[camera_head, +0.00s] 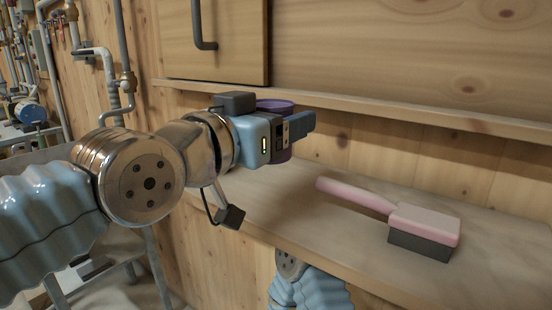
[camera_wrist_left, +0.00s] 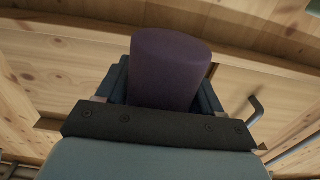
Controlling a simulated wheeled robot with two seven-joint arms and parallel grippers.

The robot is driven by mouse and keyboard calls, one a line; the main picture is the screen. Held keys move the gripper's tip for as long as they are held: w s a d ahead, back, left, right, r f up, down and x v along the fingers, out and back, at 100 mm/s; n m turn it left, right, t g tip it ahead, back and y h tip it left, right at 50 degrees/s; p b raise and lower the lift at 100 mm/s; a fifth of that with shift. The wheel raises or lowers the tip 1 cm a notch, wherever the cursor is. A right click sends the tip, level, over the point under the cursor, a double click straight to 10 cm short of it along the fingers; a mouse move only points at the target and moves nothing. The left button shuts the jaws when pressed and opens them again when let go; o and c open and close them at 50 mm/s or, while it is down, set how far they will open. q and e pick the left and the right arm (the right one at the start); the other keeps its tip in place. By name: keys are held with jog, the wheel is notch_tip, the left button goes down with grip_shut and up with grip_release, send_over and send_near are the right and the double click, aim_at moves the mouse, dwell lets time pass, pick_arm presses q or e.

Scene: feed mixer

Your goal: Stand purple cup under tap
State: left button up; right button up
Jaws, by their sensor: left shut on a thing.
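The purple cup (camera_head: 275,105) is between the fingers of my left gripper (camera_head: 297,128), above the wooden shelf. Its rim shows at the top in the head view, and it looks about upright. The gripper hides much of its body there. In the left wrist view the purple cup (camera_wrist_left: 170,68) fills the space between the two fingers of the left gripper (camera_wrist_left: 165,85), which is shut on it. I cannot make out a tap for certain in either view. My right gripper is not in view.
A pink-handled brush (camera_head: 425,222) lies on the wooden shelf (camera_head: 345,225), right of the gripper. A higher ledge (camera_head: 400,112) and a cabinet door with a dark handle (camera_head: 203,25) are behind. Pipes with valves (camera_head: 128,82) run along the left wall. Bare shelf surrounds the brush.

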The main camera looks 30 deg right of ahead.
pick_arm(q)
jog(key=w+f, duration=0.1)
jog(key=d+f, duration=0.1)
jog(key=f, duration=0.1)
jog(key=w+d+f, duration=0.1)
jog(key=shift+w+d+f, duration=0.1)
jog(key=shift+w+f, duration=0.1)
jog(key=shift+w, duration=0.1)
jog(key=f, duration=0.2)
jog(key=shift+w+d+f, duration=0.25)
jog(key=shift+f, duration=0.6)
jog(key=shift+f, duration=0.1)
jog(key=shift+f+b, duration=0.15)
jog(key=shift+b, duration=0.25)
jog(key=o, duration=1.1)
